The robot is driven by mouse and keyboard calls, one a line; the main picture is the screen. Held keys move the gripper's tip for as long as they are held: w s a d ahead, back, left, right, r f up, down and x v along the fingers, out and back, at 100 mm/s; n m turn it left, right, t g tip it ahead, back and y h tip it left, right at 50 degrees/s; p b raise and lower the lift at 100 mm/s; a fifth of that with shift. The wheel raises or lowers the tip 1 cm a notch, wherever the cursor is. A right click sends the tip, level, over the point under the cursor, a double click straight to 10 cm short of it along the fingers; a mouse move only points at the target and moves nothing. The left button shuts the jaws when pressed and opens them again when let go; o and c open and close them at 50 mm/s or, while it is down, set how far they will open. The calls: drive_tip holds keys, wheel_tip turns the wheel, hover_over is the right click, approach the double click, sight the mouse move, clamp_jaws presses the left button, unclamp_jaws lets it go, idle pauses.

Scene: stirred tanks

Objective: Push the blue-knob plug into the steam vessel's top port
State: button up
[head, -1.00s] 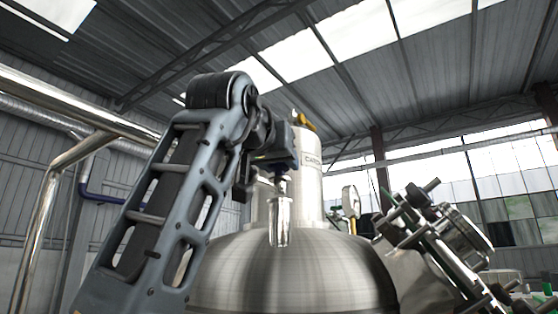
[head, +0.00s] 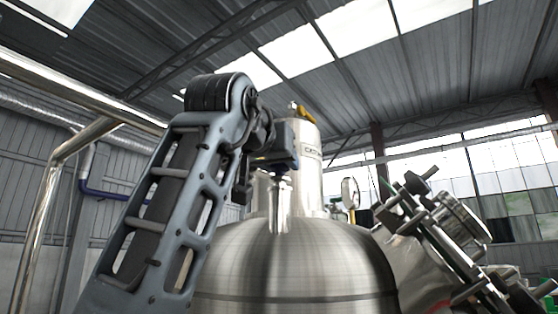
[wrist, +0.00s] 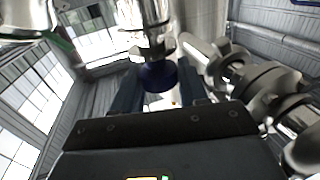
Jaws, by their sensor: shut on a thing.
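The steel vessel with a domed top (head: 300,258) fills the lower middle of the head view. A shiny upright steel port (head: 279,217) stands on the near side of the dome. My gripper (head: 278,178) is directly above this port, pointing down. In the wrist view my gripper (wrist: 158,90) is shut on the plug's dark blue knob (wrist: 157,75), which sits between the two fingers. The knob lies close against the end of the steel port (wrist: 150,35). The plug's shaft is hidden, and I cannot tell how deep it sits.
A labelled steel cylinder (head: 306,170) rises close behind my gripper. A round gauge (head: 349,192) stands right of it. A clamped metal assembly (head: 440,235) leans at the right. A steel rail (head: 75,145) runs at the left.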

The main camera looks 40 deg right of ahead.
drive_tip(key=shift+f+b, duration=0.3)
drive_tip(key=shift+f, duration=0.3)
drive_tip(key=o, duration=1.2)
drive_tip(key=b+v, duration=0.1)
drive_tip(key=v, duration=0.6)
drive_tip(key=shift+s+a+b, duration=0.2)
drive_tip(key=shift+a+b, duration=0.15)
drive_tip(key=shift+r, duration=0.1)
